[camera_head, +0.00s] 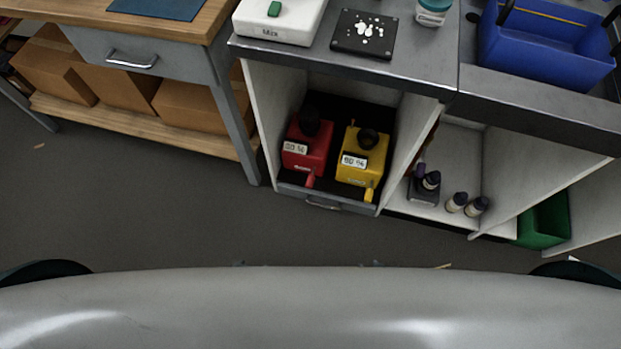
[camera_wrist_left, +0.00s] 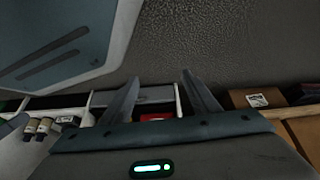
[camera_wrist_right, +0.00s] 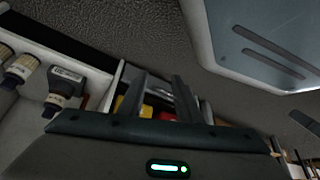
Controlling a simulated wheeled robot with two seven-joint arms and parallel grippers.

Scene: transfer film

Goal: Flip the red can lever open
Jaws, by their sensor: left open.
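The red can (camera_head: 316,158) stands upright in a low compartment of the cabinet, with a black cap on top and a white label. Its small red lever (camera_head: 310,181) points down at its front. A bit of red shows between the fingers in the left wrist view (camera_wrist_left: 157,117) and in the right wrist view (camera_wrist_right: 167,116); the lever cannot be made out there. My left gripper (camera_wrist_left: 162,88) is open and empty. My right gripper (camera_wrist_right: 160,88) has its fingers apart and holds nothing. Both are away from the can and outside the head view.
A yellow can (camera_head: 376,160) with a yellow lever stands right beside the red one. A drawer front with a handle (camera_head: 323,205) lies below them. Small bottles (camera_head: 457,201) stand in the compartment to the right. A wooden table (camera_head: 200,34) is left. The floor (camera_head: 150,215) in front is clear.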

